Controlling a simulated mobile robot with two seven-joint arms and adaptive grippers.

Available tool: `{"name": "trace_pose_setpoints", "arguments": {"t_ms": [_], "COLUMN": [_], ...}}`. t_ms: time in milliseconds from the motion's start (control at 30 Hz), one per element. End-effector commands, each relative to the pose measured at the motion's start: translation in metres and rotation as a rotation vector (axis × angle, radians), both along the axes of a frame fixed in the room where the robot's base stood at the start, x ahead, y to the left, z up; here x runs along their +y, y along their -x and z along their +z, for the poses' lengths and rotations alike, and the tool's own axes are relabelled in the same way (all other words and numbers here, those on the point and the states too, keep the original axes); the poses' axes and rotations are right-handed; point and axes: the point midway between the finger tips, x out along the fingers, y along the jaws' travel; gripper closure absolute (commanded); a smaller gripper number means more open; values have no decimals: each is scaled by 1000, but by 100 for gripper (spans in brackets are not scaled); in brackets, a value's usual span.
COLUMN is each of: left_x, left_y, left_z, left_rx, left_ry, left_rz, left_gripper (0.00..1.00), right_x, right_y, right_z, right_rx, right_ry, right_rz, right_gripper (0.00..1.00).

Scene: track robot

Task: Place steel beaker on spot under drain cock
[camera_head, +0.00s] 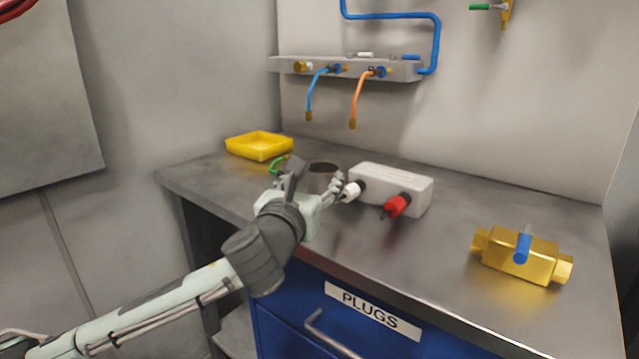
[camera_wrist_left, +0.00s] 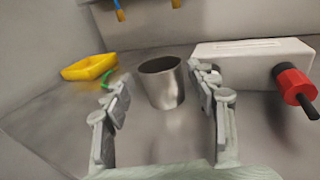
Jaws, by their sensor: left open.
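The steel beaker (camera_head: 323,171) stands upright on the metal worktop, partly hidden by my left gripper in the head view. In the left wrist view the beaker (camera_wrist_left: 163,86) stands open end up, ahead of the palm and centred between the fingertips. My left gripper (camera_head: 314,178) is open, with a finger on each side of the beaker; it also shows in the left wrist view (camera_wrist_left: 162,82). I cannot tell whether either finger touches the beaker. No marked spot is clear, and I cannot tell which valve is the drain cock. My right gripper is out of view.
A yellow tray (camera_head: 259,146) lies behind left, with a green curved piece (camera_head: 278,164) near it. A white box (camera_head: 391,187) with a red knob (camera_head: 397,206) stands right of the beaker. A brass valve (camera_head: 522,256) lies farther right. Blue and orange hoses (camera_head: 357,97) hang above.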

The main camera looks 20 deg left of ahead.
Motion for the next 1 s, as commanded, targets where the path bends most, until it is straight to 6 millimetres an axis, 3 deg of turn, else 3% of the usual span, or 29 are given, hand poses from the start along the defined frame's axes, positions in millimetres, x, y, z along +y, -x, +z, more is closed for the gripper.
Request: {"name": "trace_pose_setpoints", "arguments": {"t_ms": [300,567,900,1000], "left_x": [2,2,2,2], "left_y": [-43,-45,-45,-45], "left_z": [-1,-1,-1,-1], "left_rx": [0,-1,-1,-1], "left_ry": [1,1,1,1], "left_rz": [1,1,1,1], "left_gripper": [42,42,83,83], "right_x": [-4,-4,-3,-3], "right_y": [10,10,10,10], "right_z": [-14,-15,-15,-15], "right_rx": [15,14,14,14], "right_ry": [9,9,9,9], "right_rz": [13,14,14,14], "right_gripper": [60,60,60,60]}}
